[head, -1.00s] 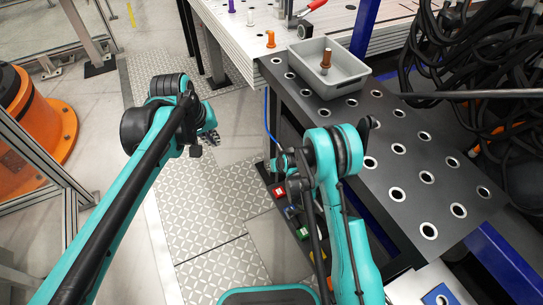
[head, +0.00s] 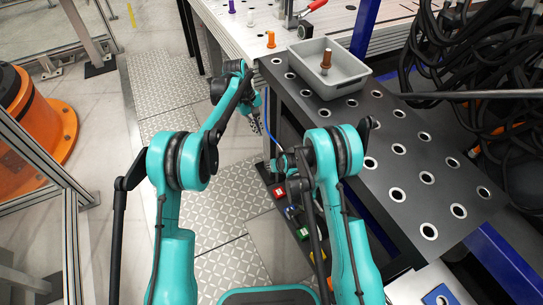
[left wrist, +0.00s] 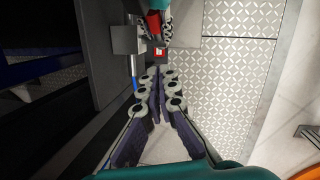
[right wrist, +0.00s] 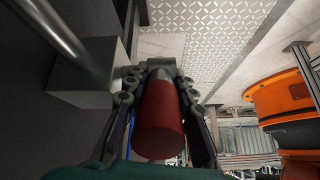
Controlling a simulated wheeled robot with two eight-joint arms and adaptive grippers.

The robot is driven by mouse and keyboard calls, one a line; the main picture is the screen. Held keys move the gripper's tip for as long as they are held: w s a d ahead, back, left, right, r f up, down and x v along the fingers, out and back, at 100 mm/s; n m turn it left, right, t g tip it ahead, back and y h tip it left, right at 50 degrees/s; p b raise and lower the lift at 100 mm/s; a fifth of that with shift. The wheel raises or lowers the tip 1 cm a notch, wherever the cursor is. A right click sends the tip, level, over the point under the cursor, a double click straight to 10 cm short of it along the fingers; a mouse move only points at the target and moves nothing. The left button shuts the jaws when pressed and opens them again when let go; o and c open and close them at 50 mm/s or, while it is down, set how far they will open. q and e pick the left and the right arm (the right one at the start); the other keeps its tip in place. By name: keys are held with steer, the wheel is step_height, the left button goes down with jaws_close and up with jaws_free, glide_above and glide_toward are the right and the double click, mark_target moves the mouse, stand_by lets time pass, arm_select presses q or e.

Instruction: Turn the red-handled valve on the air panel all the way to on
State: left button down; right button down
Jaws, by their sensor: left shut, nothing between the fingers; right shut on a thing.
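The red valve handle (right wrist: 160,122) fills the middle of the right wrist view, between the fingers of my right gripper (right wrist: 160,75), which is shut on it. Its top also shows in the left wrist view (left wrist: 153,22), beside a grey block (left wrist: 127,40) with a blue hose below. In the head view my right gripper (head: 280,164) is at the side of the dark bench, and the handle is hidden there. My left gripper (head: 256,124) is shut and empty, a little left of the bench; its fingers show in the left wrist view (left wrist: 160,85).
Coloured squares, including a red one (head: 279,192) and a green one (head: 302,233), sit low beside the bench. A grey bin (head: 345,78) with a copper-coloured part stands on the perforated bench top (head: 400,160). Patterned floor plates (head: 235,195) lie open to the left.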

steer(key=shift+d, duration=0.15)
arm_select(q)
steer(key=x, duration=0.4)
steer(key=s+d+x, duration=0.1)
steer(key=x, duration=0.7)
steer(key=shift+s+d, duration=0.25)
steer(key=shift+s, duration=0.1)
steer(key=shift+s+d+f, duration=0.35)
steer(key=shift+s+f, duration=0.05)
steer(key=shift+s, duration=0.1)
steer(key=shift+s+d+f, duration=0.35)
steer(key=shift+s, duration=0.15)
arm_select(e)
steer(key=c, duration=1.7)
jaws_free()
arm_select(q)
steer(key=shift+d, duration=0.15)
arm_select(e)
steer(key=shift+o, duration=1)
